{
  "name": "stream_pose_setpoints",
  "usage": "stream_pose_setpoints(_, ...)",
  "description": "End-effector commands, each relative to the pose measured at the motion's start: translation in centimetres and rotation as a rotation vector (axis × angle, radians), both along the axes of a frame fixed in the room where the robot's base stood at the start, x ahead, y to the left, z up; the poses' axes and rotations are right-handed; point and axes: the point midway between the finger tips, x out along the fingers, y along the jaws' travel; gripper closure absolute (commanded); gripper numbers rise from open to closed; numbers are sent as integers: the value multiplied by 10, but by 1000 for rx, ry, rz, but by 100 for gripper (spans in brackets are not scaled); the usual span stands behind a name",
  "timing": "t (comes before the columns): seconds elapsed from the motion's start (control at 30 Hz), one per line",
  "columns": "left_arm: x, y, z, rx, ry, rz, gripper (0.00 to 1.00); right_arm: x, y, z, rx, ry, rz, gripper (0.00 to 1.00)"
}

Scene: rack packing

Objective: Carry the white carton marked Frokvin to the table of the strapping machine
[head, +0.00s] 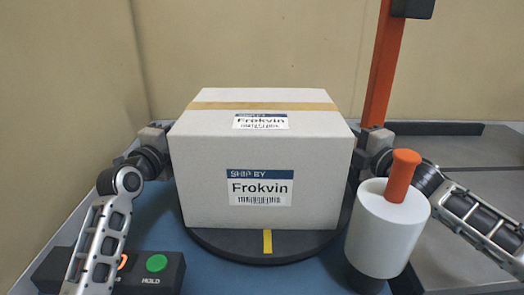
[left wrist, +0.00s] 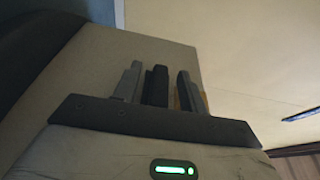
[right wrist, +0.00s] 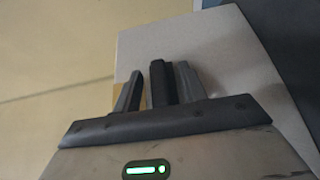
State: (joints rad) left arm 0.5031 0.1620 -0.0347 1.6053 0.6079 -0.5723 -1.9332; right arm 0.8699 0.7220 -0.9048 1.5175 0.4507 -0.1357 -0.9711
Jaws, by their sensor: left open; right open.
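The white carton (head: 255,170) marked Frokvin stands upright on a round dark turntable (head: 260,250), with its labels on the front and top and tan tape across the top. My left gripper (head: 162,140) is at the carton's left side, open; its fingers (left wrist: 158,86) lie against or close to the carton wall (left wrist: 105,65) in the left wrist view. My right gripper (head: 367,142) is at the carton's right side, open; its fingers (right wrist: 157,86) are likewise by the carton wall (right wrist: 215,60). I cannot tell whether either touches.
A white roll with an orange handle (head: 388,230) stands at the turntable's front right, partly before my right arm. A control box (head: 155,280) with a green button is at the lower left. An orange post (head: 383,65) rises behind right. A grey surface (head: 470,155) lies at right.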

Motion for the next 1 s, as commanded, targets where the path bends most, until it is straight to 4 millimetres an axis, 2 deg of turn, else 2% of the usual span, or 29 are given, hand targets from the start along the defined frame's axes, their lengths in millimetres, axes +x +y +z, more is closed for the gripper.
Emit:
stream_pose_setpoints(0.03, 0, 0, 0, 0, 0, 0, 58, 0, 0, 0, 0, 0, 0, 58)
stream_pose_setpoints(0.07, 0, 0, 0, 0, 0, 0, 64, 0, 0, 0, 0, 0, 0, 64)
stream_pose_setpoints(0.1, 0, 0, 0, 0, 0, 0, 75, 0, 0, 0, 0, 0, 0, 75)
stream_pose_setpoints(0.2, 0, 0, 0, 0, 0, 0, 100, 0, 0, 0, 0, 0, 0, 100)
stream_pose_setpoints(1.0, -1, 0, 0, 0, 1, 0, 100, 0, 0, 0, 0, 0, 0, 100)
